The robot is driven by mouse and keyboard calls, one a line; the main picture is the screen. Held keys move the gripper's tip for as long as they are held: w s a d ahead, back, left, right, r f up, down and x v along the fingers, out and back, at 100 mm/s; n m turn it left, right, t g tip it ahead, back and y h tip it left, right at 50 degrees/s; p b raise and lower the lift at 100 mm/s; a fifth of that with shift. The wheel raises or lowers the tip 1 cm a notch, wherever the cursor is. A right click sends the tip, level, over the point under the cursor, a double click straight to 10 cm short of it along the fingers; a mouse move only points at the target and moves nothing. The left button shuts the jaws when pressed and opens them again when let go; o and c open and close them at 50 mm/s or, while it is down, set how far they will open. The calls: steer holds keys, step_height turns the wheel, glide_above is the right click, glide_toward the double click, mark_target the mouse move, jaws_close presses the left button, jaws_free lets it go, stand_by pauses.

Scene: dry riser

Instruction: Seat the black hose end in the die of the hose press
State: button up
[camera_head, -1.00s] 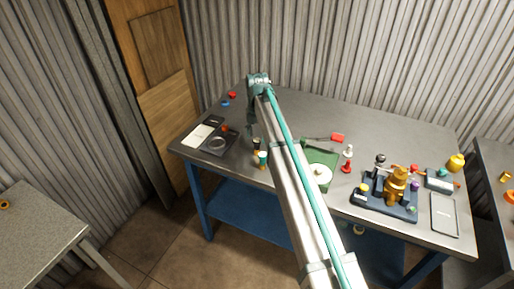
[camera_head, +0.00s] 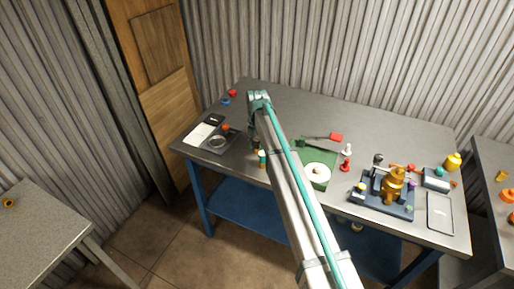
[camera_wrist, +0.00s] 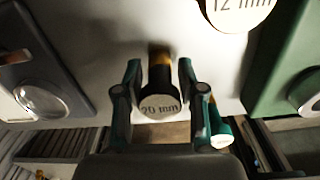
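The black hose end (camera_wrist: 160,88), with an orange-yellow band and a "20 mm" face, sits between the two fingers of my gripper (camera_wrist: 160,78) in the wrist view. The fingers straddle it, with narrow gaps seeming to show on both sides. In the head view the black hose end (camera_head: 256,149) is small and partly hidden by my arm. A teal hose end (camera_wrist: 219,130) with a pale face is close beside it. The hose press appears to be the green unit (camera_head: 329,158) with a pale round disc and a red-handled lever; its die cannot be made out.
A dark tray with a ring (camera_head: 217,142) and a white card (camera_head: 199,134) lie left. Right are red (camera_head: 345,165) and white (camera_head: 347,149) pieces, a brass fitting (camera_head: 393,184) on a dark base, and a pale tray (camera_head: 440,212). The bench's back middle is clear.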

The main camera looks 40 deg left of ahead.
jaws_close()
steer(key=shift+r, duration=0.15)
